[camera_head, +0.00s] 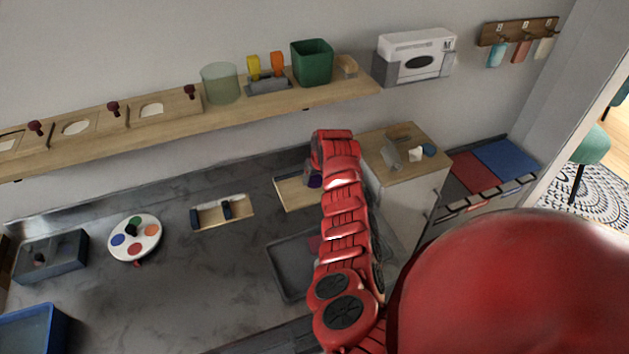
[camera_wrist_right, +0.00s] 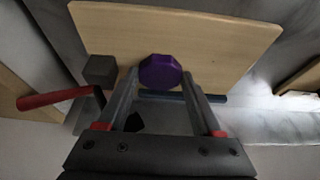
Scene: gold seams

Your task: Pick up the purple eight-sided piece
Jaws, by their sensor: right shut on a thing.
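The purple eight-sided piece (camera_wrist_right: 160,71) shows in the right wrist view between the two fingertips of my right gripper (camera_wrist_right: 158,84). The fingers touch it on both sides and are shut on it. A light wooden board (camera_wrist_right: 215,38) lies behind the piece; I cannot tell whether the piece still touches it. In the head view a bit of the purple piece (camera_head: 314,181) shows at my right gripper (camera_head: 311,172), over the wooden board (camera_head: 290,194), partly hidden by my red arm. My left gripper is not in view.
A dark grey block (camera_wrist_right: 100,70) sits at the board's edge. On the counter are a wooden tray (camera_head: 240,220), a round palette (camera_head: 150,243) and a dark tray (camera_head: 283,268). A shelf (camera_head: 340,93) runs along the wall above.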

